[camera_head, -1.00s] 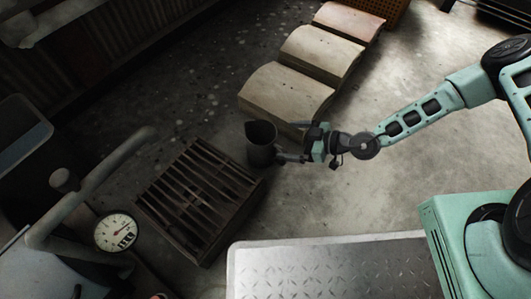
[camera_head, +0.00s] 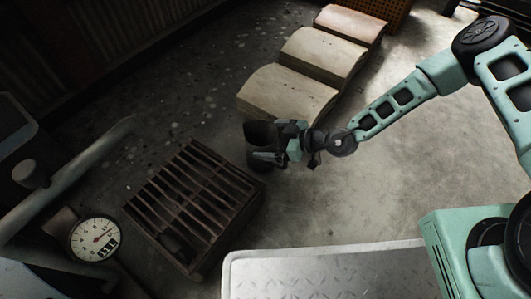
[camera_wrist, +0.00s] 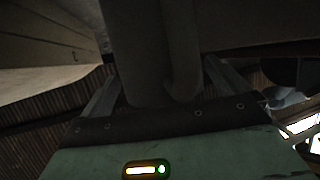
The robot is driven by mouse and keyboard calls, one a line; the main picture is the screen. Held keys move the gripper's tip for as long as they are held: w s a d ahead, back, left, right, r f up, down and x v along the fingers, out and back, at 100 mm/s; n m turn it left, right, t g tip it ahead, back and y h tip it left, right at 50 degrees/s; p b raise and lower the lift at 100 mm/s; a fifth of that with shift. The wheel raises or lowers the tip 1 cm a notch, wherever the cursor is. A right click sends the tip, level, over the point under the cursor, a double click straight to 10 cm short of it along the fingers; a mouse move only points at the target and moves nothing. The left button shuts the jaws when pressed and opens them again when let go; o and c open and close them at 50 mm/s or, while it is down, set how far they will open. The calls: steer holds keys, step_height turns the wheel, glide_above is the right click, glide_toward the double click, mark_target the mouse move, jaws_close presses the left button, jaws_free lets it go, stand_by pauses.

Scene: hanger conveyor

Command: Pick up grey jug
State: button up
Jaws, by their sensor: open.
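The grey jug (camera_head: 259,133) is a dark, open-topped vessel. It stands near the picture's middle in the head view, beside the slatted crate. My gripper (camera_head: 268,156) reaches it from the right, its fingers at the jug's side and overlapping its lower part in the picture. In the wrist view the jug (camera_wrist: 140,50) fills the middle as a dark upright body with a curved handle. The open fingers of my gripper (camera_wrist: 163,92) show on both sides of it. I cannot tell whether either finger touches the jug.
A slatted wooden crate (camera_head: 187,203) is just left of the jug. Curved tan blocks (camera_head: 287,97) stand in a row behind it. A round gauge (camera_head: 95,239) on pipework is at lower left. A metal tread plate (camera_head: 320,272) lies in front. The floor at right is clear.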

steer(key=shift+c, duration=0.3)
steer(key=c, duration=1.1)
steer(key=shift+o, duration=0.2)
